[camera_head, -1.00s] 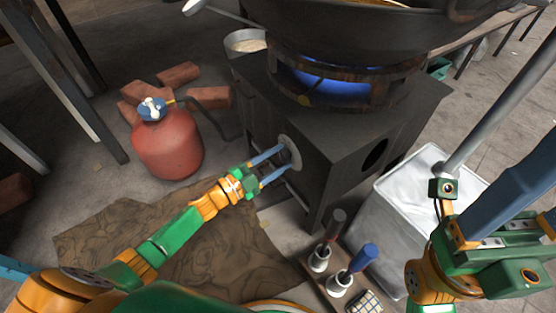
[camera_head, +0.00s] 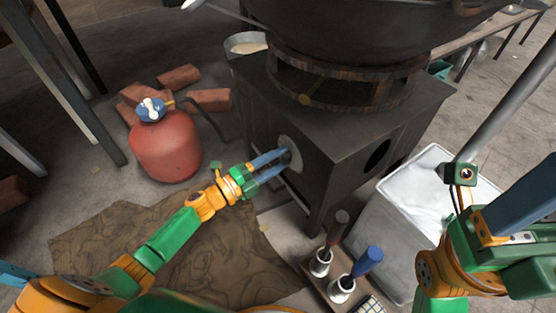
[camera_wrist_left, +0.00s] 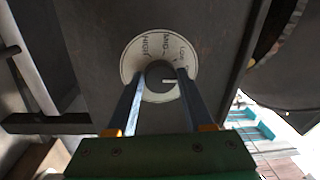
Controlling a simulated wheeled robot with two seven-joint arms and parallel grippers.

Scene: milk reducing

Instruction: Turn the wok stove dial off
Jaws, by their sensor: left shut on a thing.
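The wok stove (camera_head: 345,145) is a dark metal box with a rusty burner ring on top. No flame shows in the ring. Its dial plate (camera_head: 294,147) is a pale disc on the left face, with High and Low lettering in the left wrist view (camera_wrist_left: 133,62). My left gripper (camera_head: 286,157) reaches the plate from the left. Its blue fingers are shut on the dark dial knob (camera_wrist_left: 159,72), which they partly hide. A white mark on the knob points right in the wrist view. My right arm's hardware (camera_head: 490,235) is at the right; its fingertips are unclear.
A wok (camera_head: 370,35) sits over the burner. A red gas cylinder (camera_head: 167,150) and bricks (camera_head: 178,76) stand left. A white bin (camera_head: 405,215) is right of the stove. A tray with handled tools (camera_head: 340,288) is in front. A grey pole crosses the upper right.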

